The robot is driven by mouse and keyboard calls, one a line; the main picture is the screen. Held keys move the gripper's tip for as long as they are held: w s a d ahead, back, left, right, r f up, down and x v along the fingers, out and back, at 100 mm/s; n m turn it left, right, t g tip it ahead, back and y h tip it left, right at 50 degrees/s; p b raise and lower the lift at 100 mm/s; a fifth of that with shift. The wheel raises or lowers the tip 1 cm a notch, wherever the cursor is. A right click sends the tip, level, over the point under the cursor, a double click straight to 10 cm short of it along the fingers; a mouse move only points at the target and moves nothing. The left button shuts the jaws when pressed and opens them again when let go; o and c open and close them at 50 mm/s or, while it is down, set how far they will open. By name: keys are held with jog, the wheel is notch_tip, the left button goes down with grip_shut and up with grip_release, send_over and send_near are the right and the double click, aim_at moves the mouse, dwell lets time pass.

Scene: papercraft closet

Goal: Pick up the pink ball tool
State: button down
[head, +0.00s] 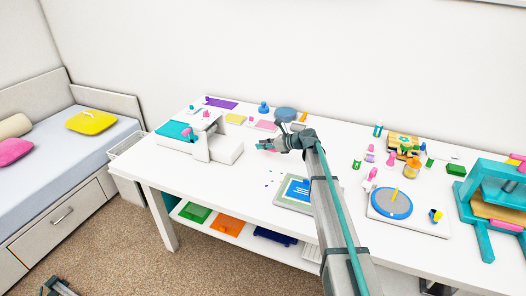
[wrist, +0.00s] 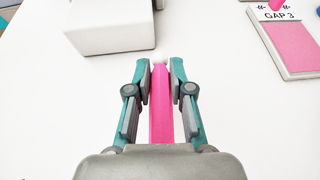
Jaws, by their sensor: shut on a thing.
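The pink ball tool (wrist: 160,105) is between the two fingers of my gripper (wrist: 159,68) in the wrist view. Its long pink handle points away from the palm, with a small whitish tip near the fingertips. The fingers close on it from both sides. In the head view my gripper (head: 262,146) is over the white table, right of the white machine. I cannot tell whether the tool touches the tabletop.
The white machine (head: 222,149) with a teal mat stands close on the left. A pink pad marked GAP 3 (wrist: 288,45) lies at the right in the wrist view. A cutting board with a blue sheet (head: 292,190) lies in front. Bare tabletop surrounds my gripper.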

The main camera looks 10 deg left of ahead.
jog(key=s+d+r, duration=0.2)
jog(key=s+r, duration=0.2)
jog(key=s, duration=0.2)
jog(key=s+d+r+b, duration=0.1)
jog(key=s+d+r, duration=0.2)
jog(key=s+r, duration=0.2)
jog(key=shift+s+d+r, duration=0.3)
jog(key=shift+s+d, duration=0.05)
jog(key=shift+s, duration=0.55)
